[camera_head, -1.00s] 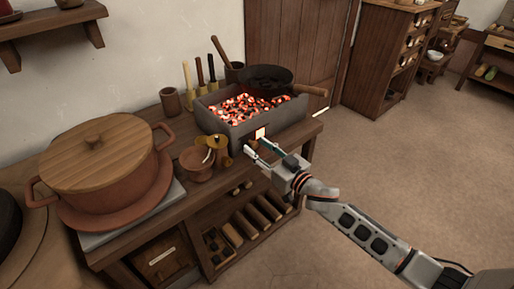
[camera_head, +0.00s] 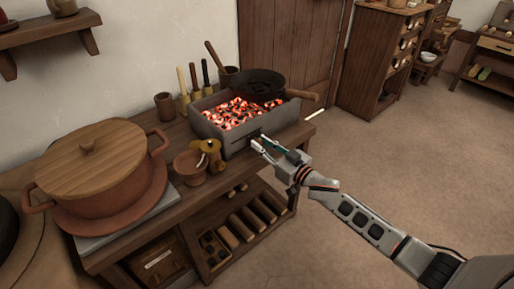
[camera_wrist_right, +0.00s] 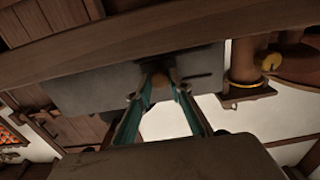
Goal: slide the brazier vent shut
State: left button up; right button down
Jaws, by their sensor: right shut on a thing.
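The brazier (camera_head: 210,127) is a grey box of glowing coals on the wooden bench. Its front wall also shows in the right wrist view (camera_wrist_right: 90,95), with a dark slot beside the fingers. My right gripper (camera_head: 260,141) is at this front wall. In the right wrist view its teal-lined fingers (camera_wrist_right: 161,88) are closed around a small brown knob (camera_wrist_right: 160,78) on the wall. No glow shows at the front opening in the head view; the fingers partly hide that area. My left gripper is out of view.
A dark pan (camera_head: 262,86) rests on the brazier's back right, its handle sticking out right. A small copper pot (camera_head: 190,168) and a brass item (camera_head: 209,152) stand left of the gripper. A large lidded pot (camera_head: 95,175) is further left. The floor at right is clear.

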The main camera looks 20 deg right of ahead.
jog(key=shift+w+d+r, duration=0.1)
jog(key=shift+d, duration=0.2)
jog(key=c, duration=1.8)
grip_release()
jog(key=shift+d, duration=0.1)
jog(key=shift+c, duration=0.2)
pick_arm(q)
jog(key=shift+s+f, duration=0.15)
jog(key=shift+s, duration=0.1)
pick_arm(e)
jog(key=v, duration=1.2)
